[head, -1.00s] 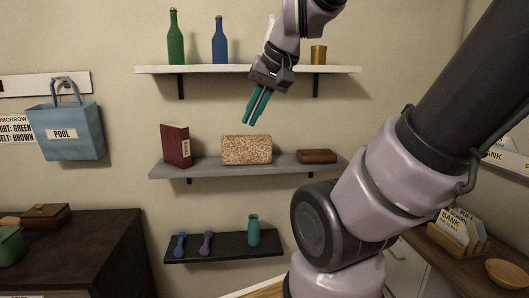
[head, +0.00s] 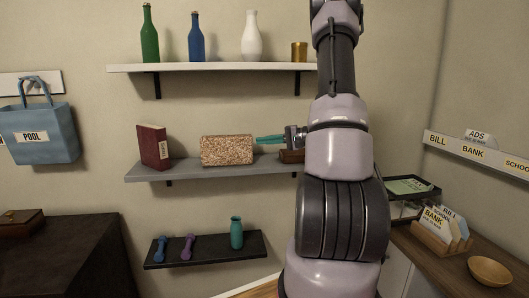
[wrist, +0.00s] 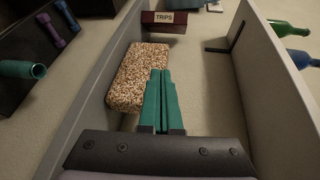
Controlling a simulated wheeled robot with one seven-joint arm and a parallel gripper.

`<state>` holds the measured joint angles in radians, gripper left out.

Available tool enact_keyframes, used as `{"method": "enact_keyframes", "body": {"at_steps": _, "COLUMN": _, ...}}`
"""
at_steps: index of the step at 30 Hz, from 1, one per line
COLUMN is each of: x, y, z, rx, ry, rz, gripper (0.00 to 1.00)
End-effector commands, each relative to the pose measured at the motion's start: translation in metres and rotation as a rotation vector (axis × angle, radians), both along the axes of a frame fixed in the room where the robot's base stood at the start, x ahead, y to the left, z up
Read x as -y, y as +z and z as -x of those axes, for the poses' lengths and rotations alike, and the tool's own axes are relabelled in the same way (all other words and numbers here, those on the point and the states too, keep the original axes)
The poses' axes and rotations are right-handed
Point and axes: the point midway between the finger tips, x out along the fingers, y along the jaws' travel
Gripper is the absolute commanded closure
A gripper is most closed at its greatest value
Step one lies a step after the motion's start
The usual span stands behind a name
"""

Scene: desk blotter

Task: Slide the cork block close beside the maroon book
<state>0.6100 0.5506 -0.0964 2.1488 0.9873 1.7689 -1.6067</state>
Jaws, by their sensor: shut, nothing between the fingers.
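The cork block (head: 227,150) is a speckled tan brick on the grey middle shelf (head: 215,171). The maroon book (head: 153,147) stands upright on the same shelf to its left, with a clear gap between them. My gripper (head: 258,140) has teal fingers, shut and empty, pointing left at the block's right end. In the wrist view the fingers (wrist: 160,75) lie alongside the cork block (wrist: 136,78); I cannot tell whether they touch it. The maroon book (wrist: 163,20), with a "TRIPS" label, shows beyond the block there.
A brown item (head: 291,156) sits on the shelf partly behind my gripper. A white shelf (head: 215,68) above holds several bottles and a gold cup. A dark shelf (head: 205,252) below holds two dumbbells and a teal bottle.

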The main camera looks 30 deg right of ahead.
Motion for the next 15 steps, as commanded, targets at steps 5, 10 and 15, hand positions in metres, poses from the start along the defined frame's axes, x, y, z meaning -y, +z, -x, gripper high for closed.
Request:
{"method": "enact_keyframes", "body": {"at_steps": 5, "x": 0.076, "y": -0.051, "z": -0.015, "rx": 0.103, "ry": -0.216, "rz": -0.054, "gripper": 1.0}}
{"method": "enact_keyframes", "body": {"at_steps": 10, "x": 0.111, "y": -0.074, "z": -0.017, "rx": 0.156, "ry": -0.325, "rz": -0.055, "gripper": 1.0}}
{"method": "enact_keyframes", "body": {"at_steps": 15, "x": 0.112, "y": -0.078, "z": -0.024, "rx": 0.166, "ry": -0.341, "rz": -0.051, "gripper": 1.0}}
